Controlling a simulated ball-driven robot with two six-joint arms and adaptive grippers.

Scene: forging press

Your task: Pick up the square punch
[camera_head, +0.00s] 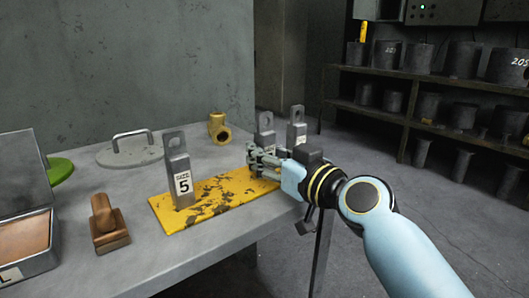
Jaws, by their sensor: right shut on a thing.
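A grey square punch (179,165) with an eyelet on top and a "SIZE 5" label stands upright on the worn yellow plate (210,203). Two similar grey punches show further right: a middle one (265,127) and a far one (297,128). My right gripper (258,162) reaches in from the right over the plate's far right end. It is shut on the middle punch, whose lower part its fingers hide. Whether that punch touches the plate cannot be seen. My left gripper is not in view.
On the grey table (195,250) are a brown-handled block (108,222), a round lid with a handle (133,150), a brass fitting (219,128), an open metal box (28,255) and a green disc (60,170). A shelf (400,113) holds dark cylinders beyond open floor.

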